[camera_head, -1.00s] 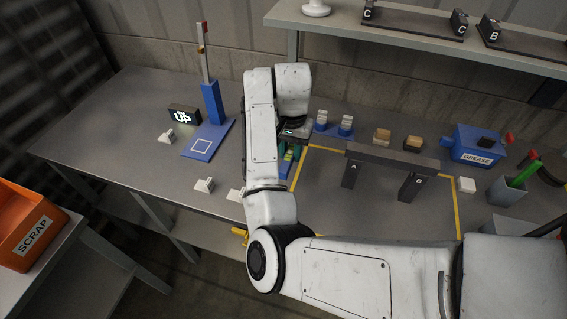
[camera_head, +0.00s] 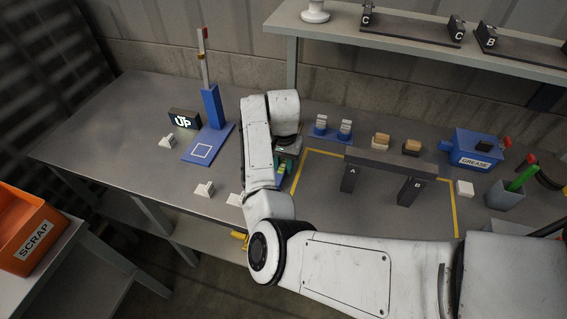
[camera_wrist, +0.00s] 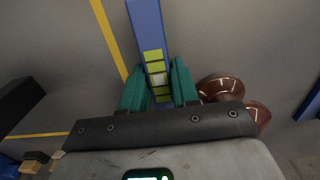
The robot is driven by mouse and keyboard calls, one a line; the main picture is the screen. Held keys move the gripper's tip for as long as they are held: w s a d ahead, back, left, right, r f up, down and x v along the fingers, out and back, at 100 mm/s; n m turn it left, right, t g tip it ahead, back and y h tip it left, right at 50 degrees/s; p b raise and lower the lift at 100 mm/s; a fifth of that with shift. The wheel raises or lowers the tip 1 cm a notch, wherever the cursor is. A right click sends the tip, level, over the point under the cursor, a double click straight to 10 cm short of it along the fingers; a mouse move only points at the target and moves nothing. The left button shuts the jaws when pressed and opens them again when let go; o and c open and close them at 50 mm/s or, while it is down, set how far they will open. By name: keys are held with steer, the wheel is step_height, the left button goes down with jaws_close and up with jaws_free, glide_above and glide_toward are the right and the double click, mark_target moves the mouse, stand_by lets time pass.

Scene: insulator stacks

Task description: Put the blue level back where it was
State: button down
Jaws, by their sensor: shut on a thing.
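The blue level (camera_wrist: 146,25), a long blue bar with a yellow-green and white window section, is between the teal fingers of my gripper (camera_wrist: 158,70) in the wrist view. My gripper is shut on it, and the bar extends beyond the fingertips. In the head view my gripper (camera_head: 285,160) is just left of the yellow-taped area on the bench, and my arm hides much of the level. I cannot tell whether the level touches the bench.
Brown glossy discs (camera_wrist: 220,88) are close right of my fingers in the wrist view. The dark stand with A and B (camera_head: 390,160) is right of my gripper. A blue post stand (camera_head: 212,107) and small white pieces (camera_head: 204,189) are left. The grease box (camera_head: 474,148) is far right.

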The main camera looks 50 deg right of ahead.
mark_target(284, 163)
steer(key=c, duration=0.8)
jaws_free()
steer(key=shift+f, duration=0.1)
steer(key=shift+c, duration=0.2)
step_height(284, 163, up, 12)
steer(key=shift+d, duration=0.1)
